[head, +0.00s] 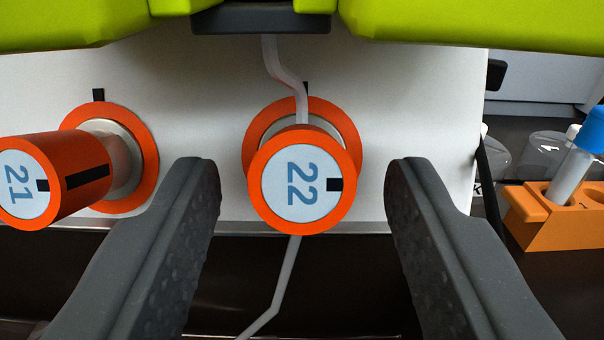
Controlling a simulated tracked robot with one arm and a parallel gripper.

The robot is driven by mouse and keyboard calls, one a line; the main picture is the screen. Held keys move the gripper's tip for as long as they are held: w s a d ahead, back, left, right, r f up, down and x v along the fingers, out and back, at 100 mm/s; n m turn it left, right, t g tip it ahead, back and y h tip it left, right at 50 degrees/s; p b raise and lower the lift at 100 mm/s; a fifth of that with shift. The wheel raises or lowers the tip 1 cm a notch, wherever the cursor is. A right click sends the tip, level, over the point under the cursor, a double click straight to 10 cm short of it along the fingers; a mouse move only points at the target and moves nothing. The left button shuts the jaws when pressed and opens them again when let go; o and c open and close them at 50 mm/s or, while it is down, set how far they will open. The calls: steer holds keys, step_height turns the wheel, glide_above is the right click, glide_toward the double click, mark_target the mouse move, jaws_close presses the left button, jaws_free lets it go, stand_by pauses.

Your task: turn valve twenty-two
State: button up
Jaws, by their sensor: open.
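Valve twenty-two (290,188) is an orange round knob with a pale blue face marked 22, in the middle of the head view. The number reads turned sideways, and a black mark sits at the right of its face. Behind it is an orange ring on a white panel, with a black tick at the ring's top right. My gripper (303,185) is open, with one dark grey finger on each side of the knob. A gap shows between each finger and the knob in this view. Its depth relative to the knob is hard to tell.
Valve twenty-one (55,180) sticks out at the left, close to my left finger. A thin pale tube (285,280) runs behind valve twenty-two. An orange rack (545,215) with a blue-capped tube stands at the right, near clear glassware (543,151).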

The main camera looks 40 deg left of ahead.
steer(key=c, duration=1)
